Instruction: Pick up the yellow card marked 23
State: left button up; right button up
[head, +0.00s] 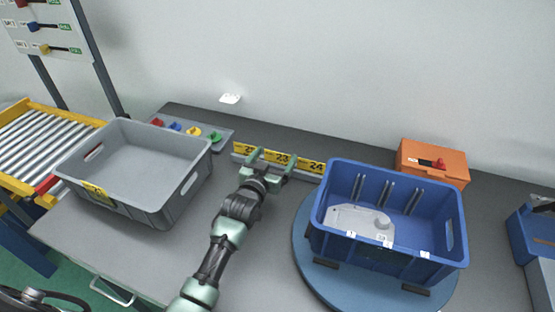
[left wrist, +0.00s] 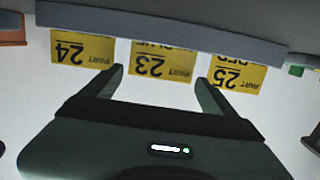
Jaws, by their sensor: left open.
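The yellow card marked 23 (head: 281,158) stands in a grey holder strip (head: 270,166) at the back of the table, between a yellow card marked 25 (head: 242,149) and one marked 24 (head: 317,166). My left gripper (head: 273,160) is open in front of the strip, with card 23 between its fingers. In the left wrist view the cards appear upside down; card 23 (left wrist: 163,62) lies centrally ahead of the open left gripper (left wrist: 160,76), with card 24 (left wrist: 83,48) left and card 25 (left wrist: 237,74) right. I cannot tell whether the fingers touch it. My right gripper is not in view.
A grey crate (head: 187,205) with a yellow label stands left of my arm. A blue crate (head: 390,255) holding a grey casting (head: 350,217) sits on a round blue turntable (head: 304,268) at right. An orange box (head: 432,164) stands behind it. Coloured knobs (head: 194,132) lie back left.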

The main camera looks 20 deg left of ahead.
pick_arm(q)
jog(key=shift+w+f, duration=0.15)
jog(key=shift+w, duration=0.55)
jog(key=shift+w+f, duration=0.15)
jog(key=shift+w, duration=0.55)
jog(key=c, duration=1.1)
